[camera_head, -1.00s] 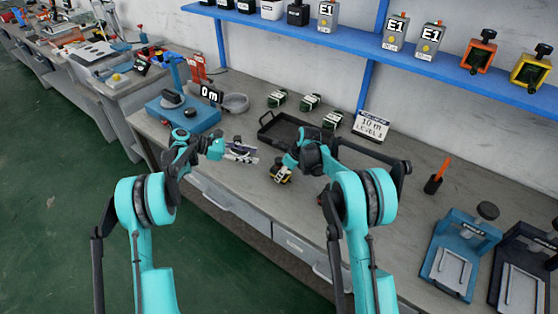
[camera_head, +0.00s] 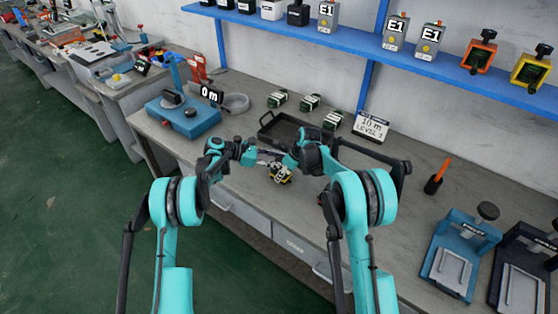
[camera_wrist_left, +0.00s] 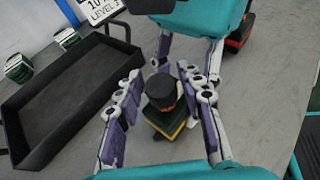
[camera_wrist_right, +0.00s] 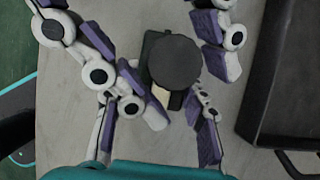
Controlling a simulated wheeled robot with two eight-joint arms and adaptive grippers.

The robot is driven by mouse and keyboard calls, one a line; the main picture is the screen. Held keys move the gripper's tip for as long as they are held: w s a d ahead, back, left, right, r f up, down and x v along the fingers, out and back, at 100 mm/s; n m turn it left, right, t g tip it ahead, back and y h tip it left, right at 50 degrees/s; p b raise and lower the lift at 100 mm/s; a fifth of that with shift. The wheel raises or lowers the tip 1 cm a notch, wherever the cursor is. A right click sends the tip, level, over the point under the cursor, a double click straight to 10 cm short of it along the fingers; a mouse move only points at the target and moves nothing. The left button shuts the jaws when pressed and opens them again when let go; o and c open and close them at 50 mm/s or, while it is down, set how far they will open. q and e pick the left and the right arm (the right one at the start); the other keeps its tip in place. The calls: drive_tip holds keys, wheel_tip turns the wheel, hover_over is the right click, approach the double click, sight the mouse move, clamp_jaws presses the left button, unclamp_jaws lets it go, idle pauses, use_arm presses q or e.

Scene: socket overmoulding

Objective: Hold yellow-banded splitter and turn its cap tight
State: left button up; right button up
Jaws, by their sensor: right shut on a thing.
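The yellow-banded splitter (camera_head: 280,174) is at the bench's front, under my right gripper (camera_head: 287,165). In the left wrist view its dark body with a yellow band (camera_wrist_left: 176,130) is topped by a round black cap (camera_wrist_left: 161,91). The cap also shows in the right wrist view (camera_wrist_right: 175,62). My right gripper (camera_wrist_right: 170,115) is shut on the splitter; its exact contact is partly hidden by the cap. My left gripper (camera_wrist_left: 165,115) is open, its fingers on either side of the cap with gaps visible. The two grippers face each other closely.
A black tray (camera_head: 303,137) lies just behind the grippers, with several green-and-white splitters (camera_head: 310,102) around it. A sign (camera_head: 372,126) reads 10 m, level 3. A blue device (camera_head: 183,118) with a 0 m display stands left.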

use_arm(q)
clamp_jaws()
drive_tip(key=shift+w+m+g, duration=0.15)
drive_tip(key=shift+m+g, duration=0.95)
drive_tip(key=shift+g, duration=0.2)
drive_tip(key=shift+m+g, duration=0.5)
drive_tip(key=shift+g, duration=0.1)
unclamp_jaws()
drive_tip(key=shift+a, duration=0.1)
drive_tip(key=v, duration=0.7)
drive_tip(key=shift+a, duration=0.15)
